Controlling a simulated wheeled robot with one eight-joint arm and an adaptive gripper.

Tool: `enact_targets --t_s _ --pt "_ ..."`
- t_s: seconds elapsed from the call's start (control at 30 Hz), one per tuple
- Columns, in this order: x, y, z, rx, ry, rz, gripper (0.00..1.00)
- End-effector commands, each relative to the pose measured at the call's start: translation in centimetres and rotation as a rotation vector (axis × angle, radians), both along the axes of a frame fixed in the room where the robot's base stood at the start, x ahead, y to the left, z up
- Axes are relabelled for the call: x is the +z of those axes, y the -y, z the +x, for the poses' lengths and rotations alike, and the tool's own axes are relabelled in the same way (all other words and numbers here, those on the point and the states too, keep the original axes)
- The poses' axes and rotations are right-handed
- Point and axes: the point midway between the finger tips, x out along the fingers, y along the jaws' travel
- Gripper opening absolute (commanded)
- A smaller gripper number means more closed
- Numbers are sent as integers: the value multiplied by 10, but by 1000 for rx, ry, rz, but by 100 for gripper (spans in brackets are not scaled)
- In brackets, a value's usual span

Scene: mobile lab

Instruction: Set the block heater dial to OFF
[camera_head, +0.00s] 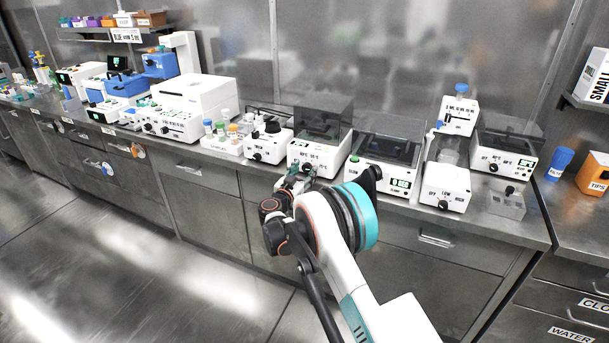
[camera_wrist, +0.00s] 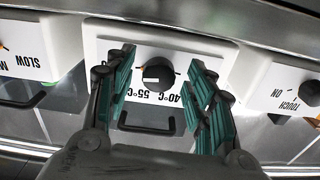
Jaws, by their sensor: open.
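The block heater (camera_head: 326,154) is a white box with a clear smoky cover on the bench, in front of my arm. In the wrist view its white front panel (camera_wrist: 205,48) appears upside down, with 40°C and 55°C labels below the dial. The black round dial (camera_wrist: 158,73) has a pale pointer mark; its exact setting is hard to read, and no OFF label is legible. My gripper (camera_wrist: 161,60) is open, with teal-padded fingers on both sides of the dial and visible gaps. In the head view my gripper (camera_head: 299,178) is at the heater's front, partly hiding its lower panel.
A white device with a knob (camera_head: 268,143) stands close left of the heater; a device with a green display (camera_head: 385,165) stands close right. The floor (camera_head: 150,270) left of my arm is clear.

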Motion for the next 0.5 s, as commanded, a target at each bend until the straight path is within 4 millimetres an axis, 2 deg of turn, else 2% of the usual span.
enact_targets --t_s 0.37,0.5 --pt "1 2 5 0 0 0 50" --pt "1 2 5 0 0 0 18"
